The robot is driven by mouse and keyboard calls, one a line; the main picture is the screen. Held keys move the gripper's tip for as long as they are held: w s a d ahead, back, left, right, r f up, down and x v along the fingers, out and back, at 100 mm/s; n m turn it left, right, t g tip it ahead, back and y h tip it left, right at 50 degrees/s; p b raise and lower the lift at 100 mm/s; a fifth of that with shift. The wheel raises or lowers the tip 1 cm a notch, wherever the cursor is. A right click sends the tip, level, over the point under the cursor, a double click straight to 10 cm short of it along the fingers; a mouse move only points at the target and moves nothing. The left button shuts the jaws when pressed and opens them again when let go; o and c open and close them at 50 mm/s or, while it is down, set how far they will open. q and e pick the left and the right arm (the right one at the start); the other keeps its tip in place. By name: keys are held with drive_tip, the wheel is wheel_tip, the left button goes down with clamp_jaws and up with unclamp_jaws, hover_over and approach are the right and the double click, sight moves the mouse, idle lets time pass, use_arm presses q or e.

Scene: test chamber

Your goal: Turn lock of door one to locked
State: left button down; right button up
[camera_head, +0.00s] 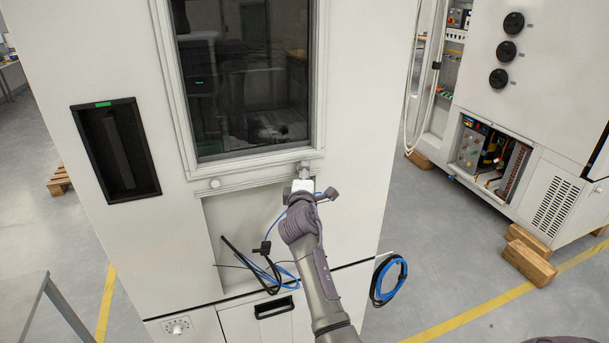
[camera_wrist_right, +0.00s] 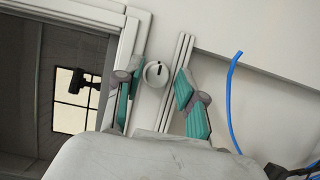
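The door (camera_head: 172,80) is a pale panel framing a dark window on the white cabinet. A small round lock knob with a dark slot (camera_wrist_right: 156,73) shows in the right wrist view, below the window frame. My right gripper (camera_head: 304,172) is at the lower right corner of the window and hides this knob in the head view. In the wrist view its two teal-padded fingers stand apart, one on each side of the knob, with gaps visible. I cannot tell the depth between fingertips and knob. A similar round knob (camera_head: 215,184) sits below the window's lower left corner. My left gripper is not in view.
A recessed black handle (camera_head: 116,150) is on the cabinet's left. Blue and black cables (camera_head: 268,272) hang in the recess below the door, near my right arm. A coiled blue cable (camera_head: 388,280) hangs at the right edge. Another open cabinet (camera_head: 545,90) stands at right.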

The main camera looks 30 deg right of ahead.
drive_tip(key=shift+o, duration=0.5)
drive_tip(key=v, duration=1.2)
